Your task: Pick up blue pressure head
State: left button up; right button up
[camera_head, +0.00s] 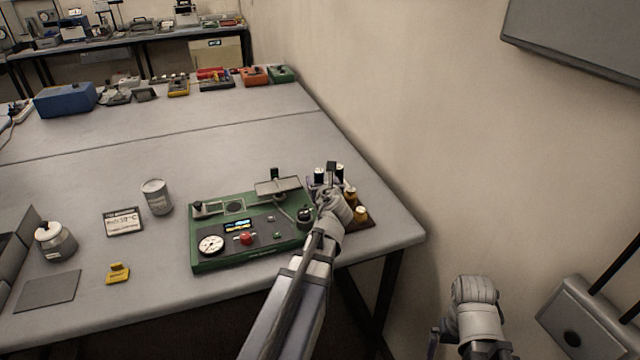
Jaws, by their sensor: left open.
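A green test device (215,258) with a round white gauge (211,245), a red knob (246,238) and a small lit display stands near the table's right front. A dark rack (368,224) with several small pieces, some amber and some black-topped, stands right beside it. My left gripper (318,186) is at this rack, above its left part, and is open. The wrist hides part of the rack and the fingers. I cannot make out a blue pressure head for certain. My right arm's end is at the bottom right, off the table; its fingers are not clear.
A grey can (157,197), a label card (123,222), a lidded jar (55,241) and a yellow block (118,273) stand left on the table. A blue box (65,99) and several instruments line the back. A wall bounds the right side.

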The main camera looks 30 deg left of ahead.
aim_at(319, 173)
pick_arm(q)
jog(key=shift+w+a, duration=0.35)
jog(key=shift+w, duration=0.1)
jog(key=x, duration=0.4)
jog(key=shift+w+a+r+b, duration=0.1)
jog(key=shift+w+a+b, duration=0.1)
jog(key=shift+b, duration=0.2)
grip_shut()
